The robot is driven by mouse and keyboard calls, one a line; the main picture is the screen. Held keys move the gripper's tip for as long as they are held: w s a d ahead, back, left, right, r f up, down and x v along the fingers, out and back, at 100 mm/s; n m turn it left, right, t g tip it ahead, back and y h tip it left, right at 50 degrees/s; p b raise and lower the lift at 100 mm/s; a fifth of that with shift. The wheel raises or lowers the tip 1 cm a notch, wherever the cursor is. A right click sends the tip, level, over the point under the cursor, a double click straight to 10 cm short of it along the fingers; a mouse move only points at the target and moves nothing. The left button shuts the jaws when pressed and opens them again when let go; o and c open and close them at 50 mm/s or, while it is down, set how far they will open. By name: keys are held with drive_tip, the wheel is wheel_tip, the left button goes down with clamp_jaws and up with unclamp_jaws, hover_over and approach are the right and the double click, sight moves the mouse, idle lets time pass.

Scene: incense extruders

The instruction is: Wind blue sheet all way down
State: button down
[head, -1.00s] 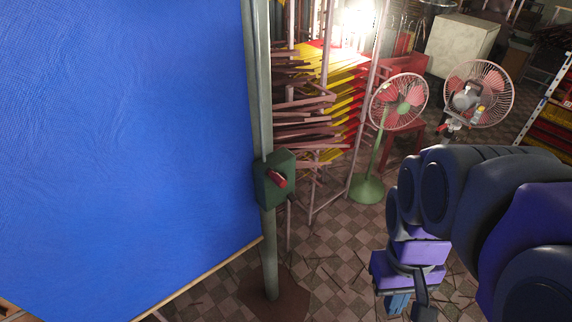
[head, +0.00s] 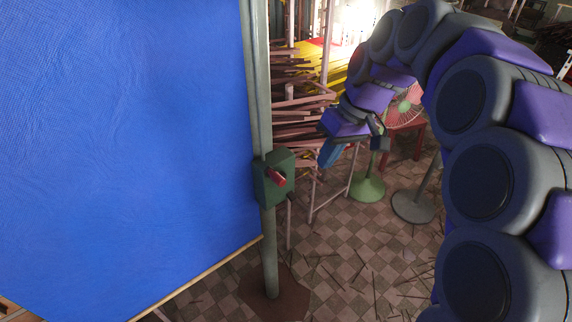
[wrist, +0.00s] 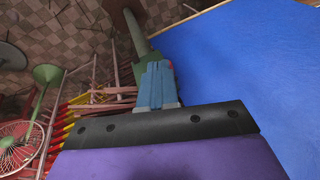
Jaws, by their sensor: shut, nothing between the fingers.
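The blue sheet (head: 120,140) hangs as a large flat panel on the left in the head view, with a thin wooden bar (head: 200,278) along its lower edge. It also fills the right of the wrist view (wrist: 250,70). A green winder box (head: 268,190) with a red handle (head: 276,177) is fixed on the grey-green post (head: 261,100) at the sheet's right edge. My gripper (head: 328,155) is shut and empty, right of and a little above the box, apart from it. In the wrist view its blue fingers (wrist: 157,85) overlap the post and hide most of the box.
Behind the post stands a rack (head: 315,100) with brown sticks and yellow and red trays. A green-based fan (head: 368,187) and another round stand base (head: 414,205) are to the right. The tiled floor (head: 340,260) has scattered sticks and open room.

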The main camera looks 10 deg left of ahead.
drive_tip(key=w+a+n+y, duration=0.15)
drive_tip(key=w+a, duration=0.25)
drive_tip(key=w, duration=0.6)
drive_tip(key=b, duration=0.3)
approach(279, 175)
drive_tip(key=x, duration=0.6)
drive_tip(key=shift+w+f+n+t, duration=0.25)
drive_tip(key=shift+n+t, duration=0.05)
drive_tip(key=shift+n, duration=0.15)
drive_tip(key=shift+h, duration=0.25)
drive_tip(key=shift+s+a+f+t+h, duration=0.4)
drive_tip(key=shift+s+a+f, duration=0.05)
drive_tip(key=shift+s, duration=0.1)
drive_tip(key=shift+r+p, duration=0.1)
drive_tip(key=shift+p, duration=0.2)
